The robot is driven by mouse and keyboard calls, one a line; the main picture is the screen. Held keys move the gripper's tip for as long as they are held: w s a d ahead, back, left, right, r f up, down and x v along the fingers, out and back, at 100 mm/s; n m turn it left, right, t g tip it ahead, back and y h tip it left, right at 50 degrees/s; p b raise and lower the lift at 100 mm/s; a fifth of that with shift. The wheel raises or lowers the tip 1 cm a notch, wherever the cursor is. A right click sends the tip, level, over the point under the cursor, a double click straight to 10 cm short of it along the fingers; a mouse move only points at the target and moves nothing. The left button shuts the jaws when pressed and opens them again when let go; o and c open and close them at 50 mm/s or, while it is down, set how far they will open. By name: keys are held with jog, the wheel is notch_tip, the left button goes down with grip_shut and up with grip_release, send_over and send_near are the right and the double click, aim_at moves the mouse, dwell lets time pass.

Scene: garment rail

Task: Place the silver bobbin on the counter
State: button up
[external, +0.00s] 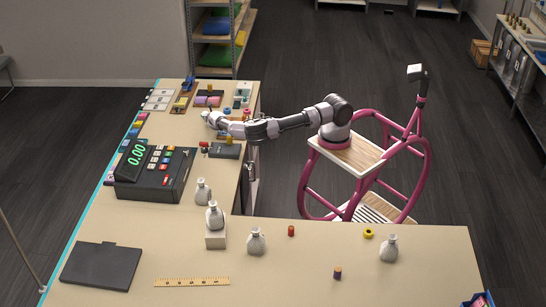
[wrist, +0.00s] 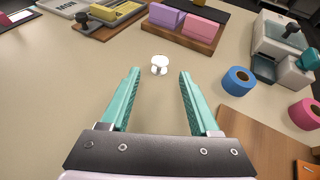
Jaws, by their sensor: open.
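The silver bobbin (wrist: 159,64) is a small, pale, shiny spool. It appears to stand upright on the beige counter (wrist: 55,100), whose bare top also shows in the external view (external: 425,270). My gripper (wrist: 159,75) is open, with its two teal fingers on either side of the line to the bobbin. The bobbin is just beyond the fingertips, and no finger visibly touches it. In the external view my gripper (external: 207,116) is low over the counter's far arm. I cannot make out the bobbin clearly there.
Past the bobbin is a wooden tray (wrist: 206,36) with pink and purple blocks. A blue roll (wrist: 238,81) and a pink roll (wrist: 305,113) are to the right. A cash register (external: 155,172) and several grey sacks stand nearer in the external view.

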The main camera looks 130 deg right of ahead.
jog(key=v, duration=0.6)
jog(key=shift+a+r, duration=0.15)
jog(key=shift+a, duration=0.05)
